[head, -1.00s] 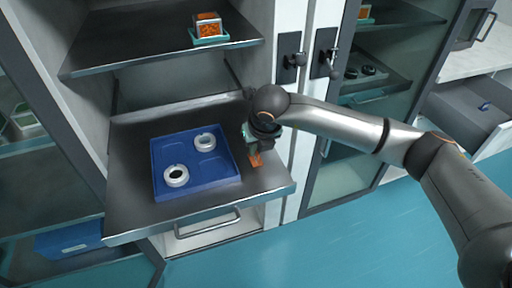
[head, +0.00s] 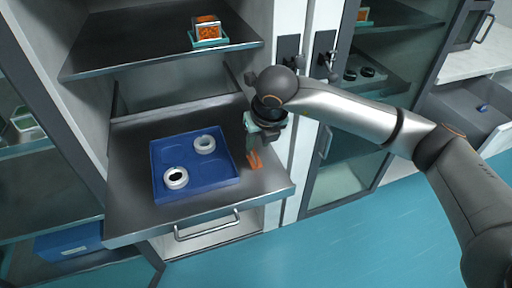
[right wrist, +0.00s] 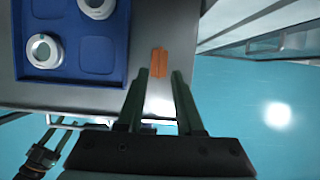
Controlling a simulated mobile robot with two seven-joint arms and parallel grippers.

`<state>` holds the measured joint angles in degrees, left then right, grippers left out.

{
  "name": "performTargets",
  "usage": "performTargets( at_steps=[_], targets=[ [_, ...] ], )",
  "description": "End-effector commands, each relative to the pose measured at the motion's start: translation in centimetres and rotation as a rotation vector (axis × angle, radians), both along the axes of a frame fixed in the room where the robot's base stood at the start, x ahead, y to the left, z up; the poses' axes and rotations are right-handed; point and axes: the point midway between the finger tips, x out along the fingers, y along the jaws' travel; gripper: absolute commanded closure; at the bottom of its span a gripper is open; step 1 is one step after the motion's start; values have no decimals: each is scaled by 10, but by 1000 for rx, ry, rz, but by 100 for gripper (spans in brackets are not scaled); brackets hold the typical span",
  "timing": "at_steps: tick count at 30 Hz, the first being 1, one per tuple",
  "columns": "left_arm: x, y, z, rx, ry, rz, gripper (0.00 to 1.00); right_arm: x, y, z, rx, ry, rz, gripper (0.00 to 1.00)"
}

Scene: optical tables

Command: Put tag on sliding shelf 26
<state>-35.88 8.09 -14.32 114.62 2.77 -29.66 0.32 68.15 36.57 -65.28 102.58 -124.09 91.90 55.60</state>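An orange tag (head: 254,161) is at the right part of the pulled-out metal sliding shelf (head: 135,222), just right of the blue tray. It appears to rest on the shelf. In the right wrist view the tag (right wrist: 159,62) shows just beyond my fingertips, with a line down its middle. My right gripper (right wrist: 160,75) is open, its two fingers apart with a gap on each side of the tag. In the head view my right gripper (head: 252,146) is above the tag and partly hides it.
A blue tray (head: 205,190) with two white rings (head: 175,178) fills the middle of the shelf. A fixed shelf (head: 150,45) above holds a box of orange items (head: 207,30). A handle (head: 207,225) is below, and a glass door (head: 345,165) stands at right.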

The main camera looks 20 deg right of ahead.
Motion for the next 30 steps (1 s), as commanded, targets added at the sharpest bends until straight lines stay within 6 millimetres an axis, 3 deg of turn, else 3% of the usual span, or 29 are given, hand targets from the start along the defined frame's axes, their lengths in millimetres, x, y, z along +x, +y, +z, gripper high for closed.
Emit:
performTargets(
  at_steps=[3, 9, 23, 26, 29, 30],
  targets=[
    [-1, 0, 0, 0, 2, 1, 50, -9, 0, 25, 1, -4, 0, 64],
    [-6, 2, -4, 2, 15, 3, 50, -21, -1, 51, 1, -2, -1, 64],
    [-7, 2, -5, 4, 18, 5, 50, -25, 0, 57, 4, 4, 3, 64],
    [-6, 2, -4, 4, 14, 5, 50, -32, 15, 46, 54, 40, 48, 64],
    [-3, 2, -1, 3, 6, 5, 50, -54, 54, 24, 195, 127, 155, 64],
    [-1, 2, 0, 3, 3, 5, 50, -68, 75, 16, 282, 173, 209, 64]
  ],
)
